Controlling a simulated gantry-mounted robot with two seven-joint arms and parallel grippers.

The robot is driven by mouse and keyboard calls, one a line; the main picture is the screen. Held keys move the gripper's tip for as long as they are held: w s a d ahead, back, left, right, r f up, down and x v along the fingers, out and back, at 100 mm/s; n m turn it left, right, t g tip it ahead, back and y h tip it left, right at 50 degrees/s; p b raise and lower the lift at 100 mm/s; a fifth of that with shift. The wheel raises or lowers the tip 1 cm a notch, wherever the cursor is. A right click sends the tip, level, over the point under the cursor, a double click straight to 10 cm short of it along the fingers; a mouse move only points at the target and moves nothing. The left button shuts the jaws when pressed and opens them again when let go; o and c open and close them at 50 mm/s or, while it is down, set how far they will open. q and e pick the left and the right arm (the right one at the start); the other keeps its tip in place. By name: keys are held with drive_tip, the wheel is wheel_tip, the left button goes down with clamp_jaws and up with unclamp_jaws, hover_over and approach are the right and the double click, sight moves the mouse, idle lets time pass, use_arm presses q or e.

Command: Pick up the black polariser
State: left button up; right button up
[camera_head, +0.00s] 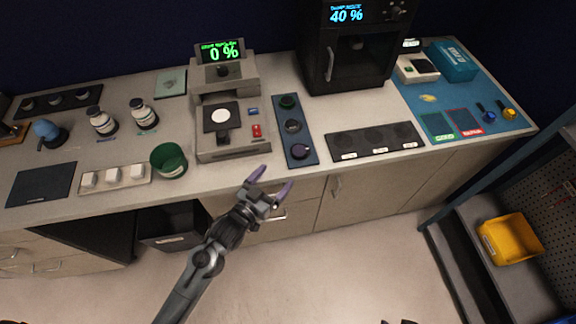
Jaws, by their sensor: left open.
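A blue strip (282,112) on the bench holds a row of small round pieces. A green one (288,101) is at the back, a black ring-like one (293,126) is in the middle, and a dark purplish one (300,151) is at the front. The middle one looks most like the black polariser, but they are too small to be sure. My left gripper (273,180) is open and empty, with purple fingertips, just in front of the bench's front edge. It is apart from the strip.
A grey instrument (235,149) reading 0 % stands left of the strip. A black machine (349,62) reading 40 % stands behind, right of it. A black mat (374,140) with round spots lies right. A green cup (168,160) stands left. Bench around the strip is clear.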

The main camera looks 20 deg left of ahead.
sight(295, 155)
use_arm(q)
drive_tip(key=shift+w+f+b, duration=0.3)
drive_tip(key=shift+f+b, duration=0.25)
drive_tip(key=shift+f, duration=0.05)
drive_tip(key=shift+w+f+b, duration=0.3)
drive_tip(key=shift+f+b, duration=0.2)
drive_tip(key=shift+f, duration=0.05)
drive_tip(key=shift+w+d+f+b, duration=0.1)
drive_tip(key=shift+w+d+b, duration=0.05)
drive_tip(key=shift+w+b, duration=0.35)
drive_tip(key=w, duration=0.5)
drive_tip(key=shift+d, duration=0.4)
drive_tip(key=shift+w+f, duration=0.1)
drive_tip(key=shift+w, duration=0.15)
drive_tip(key=shift+w+d+f+b, duration=0.1)
drive_tip(key=shift+w+d+b, duration=0.1)
drive_tip(key=shift+w, duration=0.6)
drive_tip(key=shift+w+d+r+b, duration=0.1)
drive_tip(key=shift+w+b, duration=0.1)
drive_tip(key=shift+w, duration=0.55)
drive_tip(key=shift+w+d+f+b, duration=0.1)
drive_tip(key=shift+w+b, duration=0.1)
drive_tip(key=shift+w, duration=0.6)
use_arm(e)
wheel_tip(295, 155, down, 6)
drive_tip(key=shift+r, duration=0.1)
drive_tip(key=shift+d, duration=0.1)
use_arm(q)
drive_tip(key=c, duration=1.2)
